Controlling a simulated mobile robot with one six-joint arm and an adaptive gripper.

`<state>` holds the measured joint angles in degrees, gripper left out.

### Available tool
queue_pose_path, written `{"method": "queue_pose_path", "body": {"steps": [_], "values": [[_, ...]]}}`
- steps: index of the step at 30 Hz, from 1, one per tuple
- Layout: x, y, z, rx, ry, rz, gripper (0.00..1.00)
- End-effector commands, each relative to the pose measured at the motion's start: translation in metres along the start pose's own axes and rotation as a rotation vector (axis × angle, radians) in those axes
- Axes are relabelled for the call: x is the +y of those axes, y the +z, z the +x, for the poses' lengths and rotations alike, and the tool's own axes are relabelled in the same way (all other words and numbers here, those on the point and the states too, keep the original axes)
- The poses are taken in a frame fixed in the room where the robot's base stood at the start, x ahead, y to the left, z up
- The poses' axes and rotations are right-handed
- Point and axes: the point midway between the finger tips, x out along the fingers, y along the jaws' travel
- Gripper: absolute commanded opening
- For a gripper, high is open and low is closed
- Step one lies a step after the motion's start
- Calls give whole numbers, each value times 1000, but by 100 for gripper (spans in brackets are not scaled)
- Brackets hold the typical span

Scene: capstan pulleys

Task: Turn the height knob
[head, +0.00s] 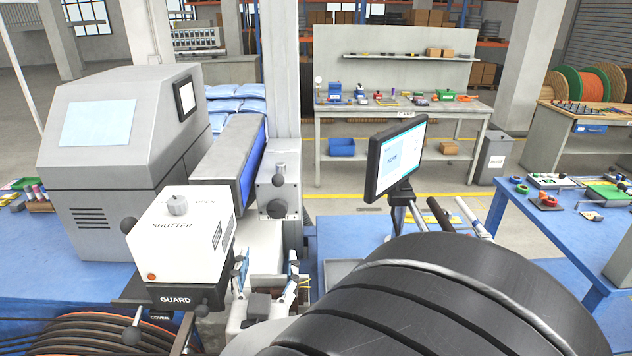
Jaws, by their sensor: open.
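No label for the height knob can be read. A grey box on the column carries a small dark knob (279,168) and a larger round dark knob (277,208) below it. A black ball knob (127,225) sticks out at that box's left side. My gripper (267,263) appears low in the middle, below the column knobs, its fingers spread apart and apparently empty. It seems apart from the knobs; its depth is hard to tell.
A large dark banded rounded form (430,300) fills the lower right and hides what is behind it. A monitor (395,158) stands right of the column. A grey cabinet (110,165) stands left. A blue table (560,230) is at the right, and a workbench (400,107) stands behind.

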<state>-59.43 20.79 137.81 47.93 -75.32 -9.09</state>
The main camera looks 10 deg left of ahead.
Motion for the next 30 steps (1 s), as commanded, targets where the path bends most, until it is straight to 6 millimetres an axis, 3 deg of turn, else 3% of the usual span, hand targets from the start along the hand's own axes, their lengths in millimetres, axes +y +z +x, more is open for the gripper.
{"method": "queue_pose_path", "body": {"steps": [21, 30], "values": [[1, 1, 142, 2, 2, 0, 61], [0, 1, 169, 0, 0, -1, 61]]}}
